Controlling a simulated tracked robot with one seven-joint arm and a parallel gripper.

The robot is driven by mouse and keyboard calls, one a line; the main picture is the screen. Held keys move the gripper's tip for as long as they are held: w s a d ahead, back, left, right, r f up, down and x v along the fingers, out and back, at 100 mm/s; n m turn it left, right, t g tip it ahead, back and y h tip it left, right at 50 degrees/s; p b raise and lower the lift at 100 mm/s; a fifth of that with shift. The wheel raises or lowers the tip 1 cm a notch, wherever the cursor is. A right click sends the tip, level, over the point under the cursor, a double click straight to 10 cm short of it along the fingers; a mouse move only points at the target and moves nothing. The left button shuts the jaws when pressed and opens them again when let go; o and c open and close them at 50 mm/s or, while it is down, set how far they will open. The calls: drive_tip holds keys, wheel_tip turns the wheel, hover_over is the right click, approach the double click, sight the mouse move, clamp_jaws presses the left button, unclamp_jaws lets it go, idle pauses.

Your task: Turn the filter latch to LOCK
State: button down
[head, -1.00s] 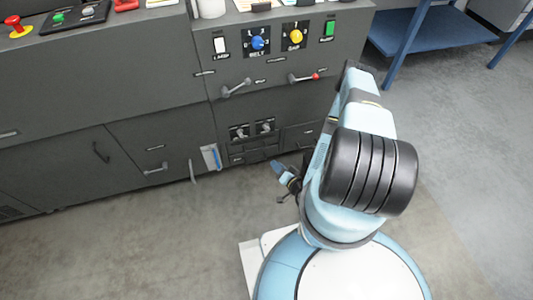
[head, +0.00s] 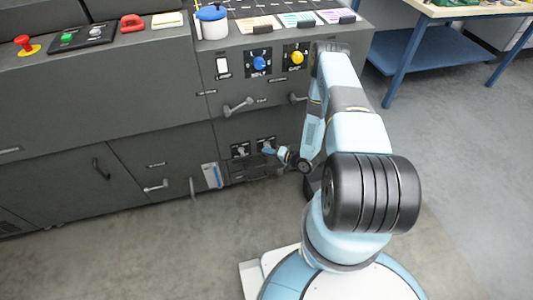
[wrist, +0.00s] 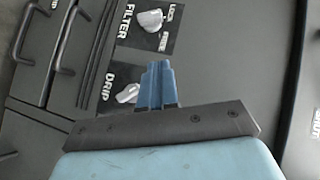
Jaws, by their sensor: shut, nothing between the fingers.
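The filter latch (wrist: 150,20) is a pale knob on a black plate marked FILTER, with LOCK and FREE labels beside it, at the top of the wrist view. I cannot tell for sure which label it points to. In the head view it is the left of two small latches (head: 240,151) low on the cabinet. My gripper (wrist: 157,66) has its blue fingers shut and empty, below the filter latch in the wrist view and apart from it. In the head view my gripper (head: 268,151) is in front of the right latch plate.
The drip latch (wrist: 128,93), on its own plate marked DRIP, is just left of my fingers in the wrist view. Bar handles (wrist: 70,40) stick out at the upper left there. Above are a blue knob (head: 260,63) and a yellow knob (head: 296,58). Floor (head: 130,250) in front is clear.

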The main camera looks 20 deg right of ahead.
sight(242, 150)
drive_tip(key=x, duration=0.3)
drive_tip(key=s+x, duration=0.1)
drive_tip(key=x, duration=0.2)
drive_tip(key=a+x, duration=0.1)
drive_tip(key=x, duration=0.2)
drive_tip(key=shift+s+a+f, duration=0.15)
drive_tip(key=shift+f, duration=0.2)
drive_tip(key=shift+a+f, duration=0.25)
drive_tip(key=shift+a, duration=0.4)
drive_tip(key=shift+d, duration=0.15)
